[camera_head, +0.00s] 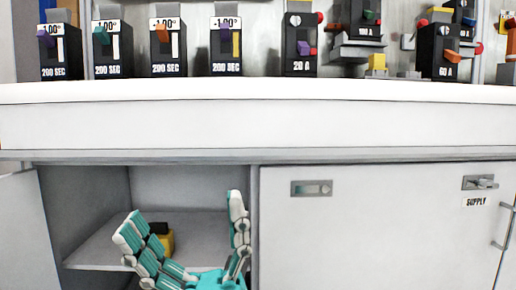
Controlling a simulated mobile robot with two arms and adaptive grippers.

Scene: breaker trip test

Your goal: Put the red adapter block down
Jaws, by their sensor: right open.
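My right gripper (184,222) shows teal and white fingers, spread apart and open. It is at the lower left, in front of the open compartment (98,250) under the counter. A small yellow and black object (167,240) shows behind its left-hand fingers, on the compartment's shelf and partly hidden by them. I see nothing between the fingertips. I cannot make out a red adapter block with certainty; only small red parts show among the devices at the upper right. My left gripper is not in view.
A white counter (250,122) spans the view above the compartment. Black timer units marked 200 SEC (168,50) and a 20 A unit (301,50) stand along it. A yellow block (377,62) sits farther right. A closed door marked SUPPLY (385,225) is right of the opening.

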